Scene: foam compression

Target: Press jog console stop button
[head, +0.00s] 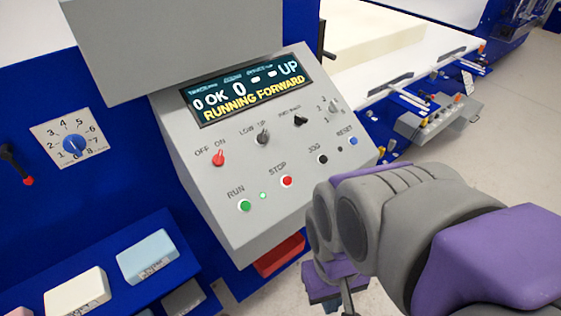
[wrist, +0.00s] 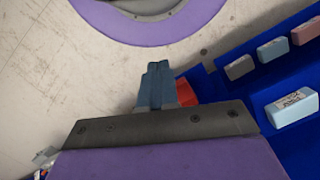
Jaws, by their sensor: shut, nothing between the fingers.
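The grey jog console (head: 230,210) stands at centre in the head view, its display reading "RUNNING FORWARD". The red STOP button (head: 287,181) is on its lower row, between the green RUN button (head: 245,205) and the black JOG button (head: 322,159). A small green light is lit beside RUN. My arm is to the right of and below the console, apart from the STOP button in the picture. In the wrist view my gripper (wrist: 157,72) is shut with its fingers together and empty. The console buttons do not show in that view.
A red block (head: 280,256) is under the console; part of a red thing shows behind my fingers in the wrist view. Foam samples, one light blue (head: 147,256), sit on a blue shelf at lower left. A red OFF/ON switch (head: 219,158) is above the buttons. Open floor lies right.

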